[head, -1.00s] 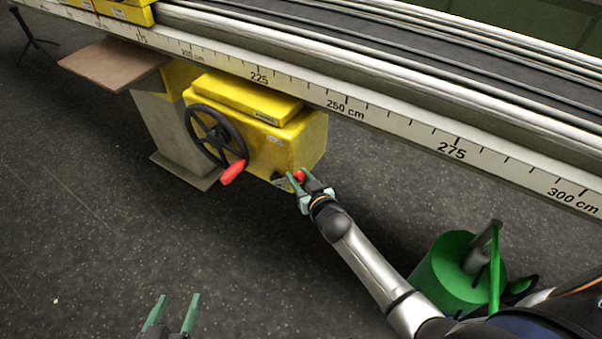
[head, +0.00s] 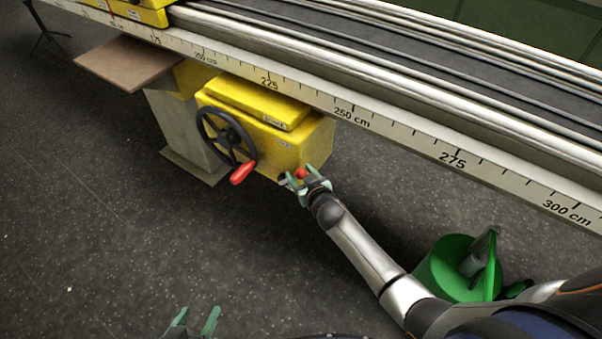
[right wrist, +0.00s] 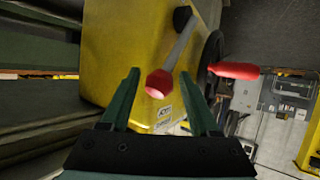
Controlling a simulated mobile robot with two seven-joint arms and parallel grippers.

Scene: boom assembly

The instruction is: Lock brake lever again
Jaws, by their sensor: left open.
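The brake lever, a grey rod with a red knob (right wrist: 160,83), is on the yellow box (head: 275,145). In the head view the red knob (head: 300,173) shows at the box's lower right. My right gripper (head: 299,175) is at the knob, its fingers apart on either side. In the right wrist view my right gripper (right wrist: 160,88) is open, with the knob between the fingertips and gaps on both sides. My left gripper (head: 195,322) is open and empty at the bottom edge of the head view, far from the lever.
A black handwheel (head: 226,137) with a red handle (head: 243,172) is on the box's front, left of the lever. A long rail with a ruler (head: 400,137) runs above.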

